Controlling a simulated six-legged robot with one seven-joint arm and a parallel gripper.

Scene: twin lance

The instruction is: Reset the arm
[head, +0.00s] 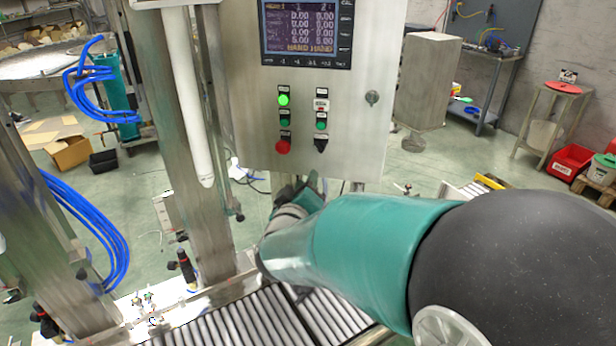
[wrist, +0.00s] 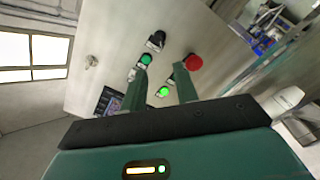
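My green and black arm (head: 360,240) reaches forward from the lower right in the head view, toward the space below a grey control panel (head: 245,130). Its far end is small there, and the fingers cannot be made out. In the wrist view my gripper (wrist: 161,80) has its two green fingers apart with nothing held between them. The fingers point toward the panel face (wrist: 115,50), which appears tilted. A lit green button (wrist: 163,91) shows between the fingers. A red button (wrist: 193,62) is just right of the right fingertip. I cannot tell the exact gap to the panel.
The panel carries a screen (head: 306,30), a lit green button (head: 284,100), a red button (head: 283,147) and a black switch (head: 321,145). A roller conveyor (head: 250,322) runs below. A metal post (head: 195,150) and blue hoses (head: 95,225) stand left. Open floor (head: 450,165) lies right.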

